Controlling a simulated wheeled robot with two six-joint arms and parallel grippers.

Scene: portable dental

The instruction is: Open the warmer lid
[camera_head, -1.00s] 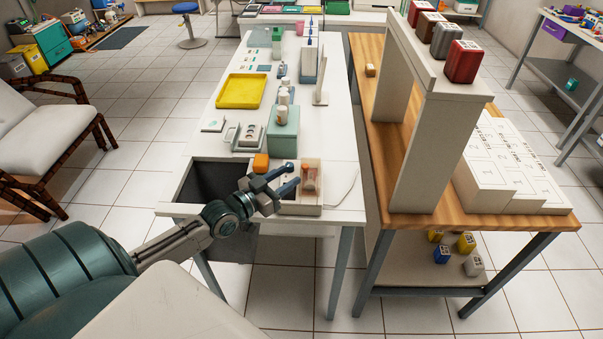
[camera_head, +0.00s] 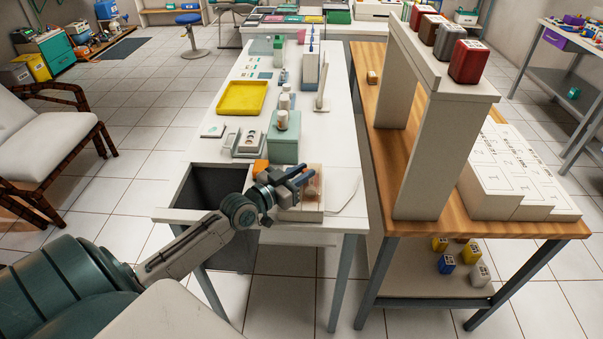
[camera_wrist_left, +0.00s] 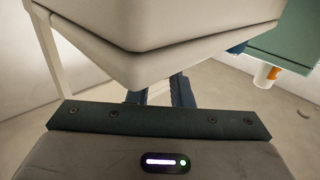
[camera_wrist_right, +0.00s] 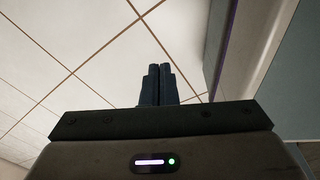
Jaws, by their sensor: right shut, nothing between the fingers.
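A small pale box, likely the warmer (camera_head: 313,212), stands at the near end of the white table. Its upper part is partly hidden behind my left gripper (camera_head: 297,180). In the left wrist view a large pale body with a seam (camera_wrist_left: 150,45), probably this box, fills the top and covers part of my fingers. My left gripper (camera_wrist_left: 162,92) has a gap between its fingers; nothing is seen held there. I cannot tell whether a finger touches the lid. My right gripper (camera_wrist_right: 157,85) is shut and empty, with tiled floor behind it.
An open dark bin (camera_head: 222,184) is at the left. A yellow tray (camera_head: 242,97) lies farther back. A wooden bench (camera_head: 407,228) is at the right.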

